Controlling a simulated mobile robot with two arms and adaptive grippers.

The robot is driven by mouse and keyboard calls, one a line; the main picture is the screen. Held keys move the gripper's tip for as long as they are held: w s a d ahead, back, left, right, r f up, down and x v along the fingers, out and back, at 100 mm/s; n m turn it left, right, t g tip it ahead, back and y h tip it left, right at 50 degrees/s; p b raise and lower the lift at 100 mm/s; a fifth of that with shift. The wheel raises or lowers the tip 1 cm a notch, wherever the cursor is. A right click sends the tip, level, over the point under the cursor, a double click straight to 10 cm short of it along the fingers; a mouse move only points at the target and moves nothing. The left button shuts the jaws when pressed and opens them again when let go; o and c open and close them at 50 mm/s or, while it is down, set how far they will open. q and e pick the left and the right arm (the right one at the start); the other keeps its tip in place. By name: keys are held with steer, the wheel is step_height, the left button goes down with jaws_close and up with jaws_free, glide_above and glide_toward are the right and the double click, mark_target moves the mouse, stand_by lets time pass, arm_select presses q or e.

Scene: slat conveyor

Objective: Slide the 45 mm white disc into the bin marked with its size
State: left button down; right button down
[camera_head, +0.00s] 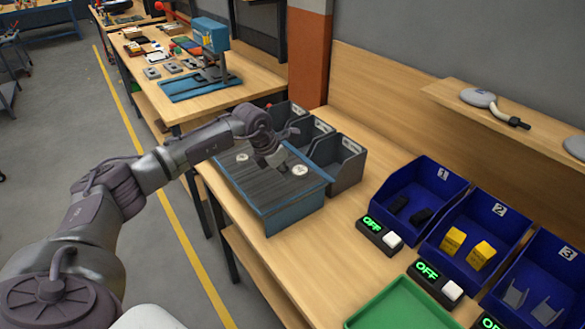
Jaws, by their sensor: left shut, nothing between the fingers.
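The slat conveyor (262,187) is a dark slatted surface with a blue frame on the wooden table. One white disc (299,170) lies on its right part. Another white disc (242,157) lies on its left part. I cannot read a size on either disc. My left gripper (276,163) is shut and empty over the slats, between the two discs. Three grey bins stand along the conveyor's far side: a near bin (347,175), a middle bin (309,133) and a far bin (283,110). Their labels are too small to read. My right gripper is out of view.
Blue numbered bins (404,204) with small parts stand at the right, with OFF switch boxes (378,234) before them. A green tray (400,308) lies at the front. A shelf (500,118) juts from the back panel. Bare tabletop lies in front of the conveyor.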

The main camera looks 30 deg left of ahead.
mark_target(310, 169)
arm_select(q)
steer(key=shift+w+d+b, duration=0.45)
steer(key=shift+w+b, duration=0.05)
steer(key=shift+w, duration=0.65)
steer(key=shift+w+d+b, duration=0.45)
steer(key=shift+w+d, duration=0.05)
steer(key=shift+w, duration=0.6)
steer(key=shift+w+d+b, duration=0.45)
steer(key=shift+w+b, duration=0.05)
steer(key=shift+w, duration=0.65)
steer(key=s+r+p, duration=0.1)
steer(key=s+a+r+p, duration=0.1)
steer(key=r+p, duration=0.1)
steer(key=s+r+p, duration=0.1)
steer(key=r, duration=0.1)
steer(key=shift+s+a, duration=0.25)
steer(key=shift+s, duration=0.15)
